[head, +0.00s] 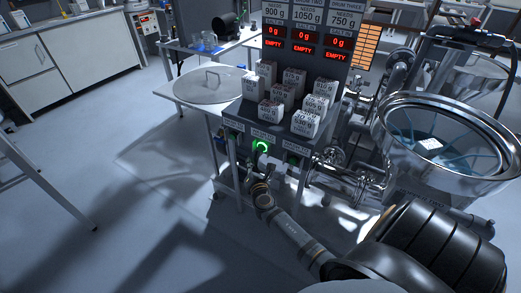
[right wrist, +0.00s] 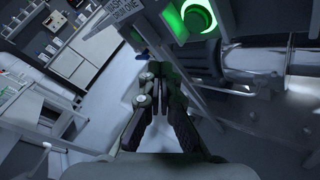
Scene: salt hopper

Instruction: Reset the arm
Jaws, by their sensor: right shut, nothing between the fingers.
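My right arm reaches in from the lower right of the head view. Its gripper (head: 266,163) is at the front of the dark panel stand, close to a green-lit round button (head: 261,147). In the right wrist view the two fingers of the gripper (right wrist: 158,68) are together with nothing between them. The green ring (right wrist: 198,17) glows above and right of the fingertips there, apart from them. My left gripper does not show.
Several white labelled blocks (head: 305,122) stand on the panel stand, under red displays (head: 302,36) reading 0 g and EMPTY. A steel hopper (head: 388,125) at right holds a white block (head: 431,144).

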